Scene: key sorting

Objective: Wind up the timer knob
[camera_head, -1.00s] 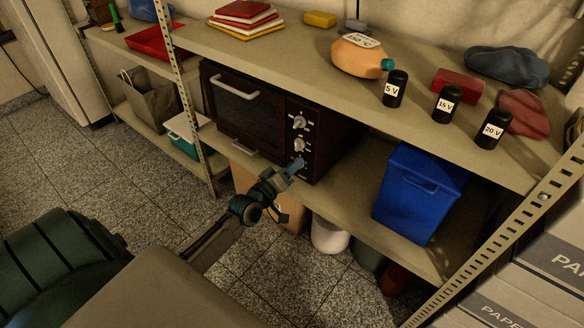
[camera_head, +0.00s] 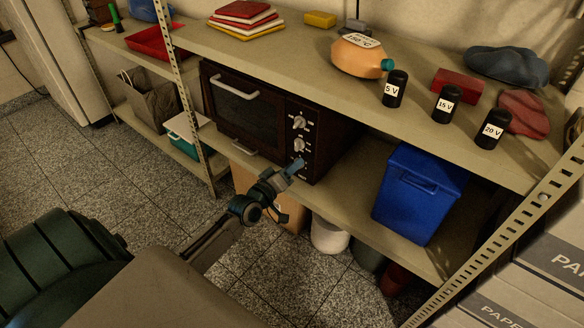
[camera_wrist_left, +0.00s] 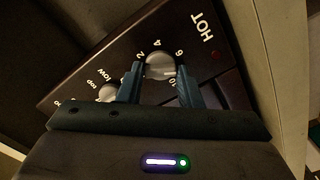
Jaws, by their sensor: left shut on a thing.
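The dark oven (camera_head: 243,112) stands on the lower shelf with its control panel on the right side. Its panel has an upper knob (camera_head: 299,122) and a middle knob (camera_head: 299,145). My left gripper (camera_head: 296,165) reaches the lowest part of the panel and hides the knob there. In the left wrist view, the blue fingers of my left gripper (camera_wrist_left: 160,82) are shut on the timer knob (camera_wrist_left: 160,66), one on each side. Numbers ring this silver knob, and HOT with a red lamp is printed beyond it. Another knob (camera_wrist_left: 110,92) sits to its left. My right gripper is not in view.
A blue bin (camera_head: 418,195) stands right of the oven on the same shelf. The upper shelf holds an orange bottle (camera_head: 357,58) and black canisters (camera_head: 394,90). A perforated shelf post (camera_head: 185,85) rises left of the oven. The tiled floor in front is mostly clear.

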